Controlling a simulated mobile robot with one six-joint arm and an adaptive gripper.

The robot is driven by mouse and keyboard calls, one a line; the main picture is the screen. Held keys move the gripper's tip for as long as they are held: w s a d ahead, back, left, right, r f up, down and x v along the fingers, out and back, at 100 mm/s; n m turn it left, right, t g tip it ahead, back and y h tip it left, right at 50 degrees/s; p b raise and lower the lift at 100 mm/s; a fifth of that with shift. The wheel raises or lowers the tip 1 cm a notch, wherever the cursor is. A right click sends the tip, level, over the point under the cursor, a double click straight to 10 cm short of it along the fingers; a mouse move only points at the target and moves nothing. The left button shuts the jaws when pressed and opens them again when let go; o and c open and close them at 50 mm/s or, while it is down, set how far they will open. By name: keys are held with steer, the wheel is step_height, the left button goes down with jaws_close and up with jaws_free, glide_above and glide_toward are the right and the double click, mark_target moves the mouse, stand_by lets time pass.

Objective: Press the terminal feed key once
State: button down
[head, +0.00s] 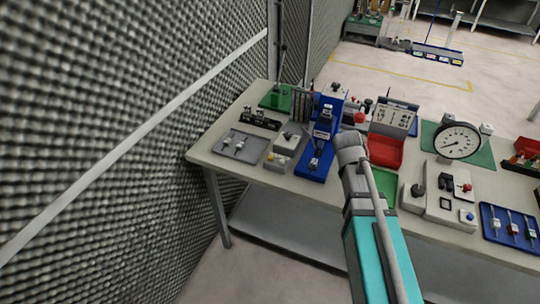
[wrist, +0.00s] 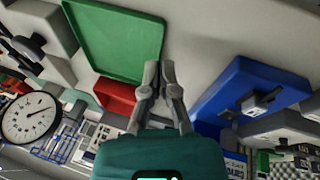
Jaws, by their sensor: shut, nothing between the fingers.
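My gripper (wrist: 160,66) is shut and empty in the wrist view, its fingertips over the pale bench top between a green tray and a blue base. In the head view my wrist hides the fingers. The blue base (wrist: 235,88) carries a small light-grey part (wrist: 258,102); it also shows in the head view (head: 313,168), just left of my wrist. A blue upright unit with a grey front (head: 325,121) stands behind it. I cannot tell which part is the terminal, and no feed key can be made out for sure.
A green tray (wrist: 112,35) and red bin (head: 385,151) lie close by. Left are a grey box with yellow buttons (head: 283,158) and a grey tray (head: 240,145). Right are a dial gauge (head: 458,140) and control boxes (head: 445,207). A textured foam wall (head: 110,120) borders the left.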

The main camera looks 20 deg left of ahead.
steer(key=w+a+r+n+t+h+p, duration=0.1)
steer(key=w+a+r+t, duration=0.15)
steer(key=a, duration=0.55)
steer(key=w+a+r+t, duration=0.1)
steer(key=w+a, duration=0.2)
steer(key=a, duration=0.4)
step_height(320, 180, up, 4)
steer(key=n+t+p, duration=0.1)
steer(key=n+t, duration=0.1)
steer(key=t, duration=0.1)
glide_above(270, 158)
steer(key=shift+a+f+g, duration=0.1)
steer(key=shift+f+g, duration=0.1)
steer(key=shift+g, duration=0.05)
steer(key=shift+f, duration=0.15)
step_height(270, 158, down, 9)
steer(key=b, duration=0.8)
steer(key=shift+r+b, duration=0.2)
steer(key=shift+b, duration=0.1)
steer(key=shift+f, duration=0.15)
steer(key=shift+f+b, duration=0.25)
steer(key=shift+b, duration=0.2)
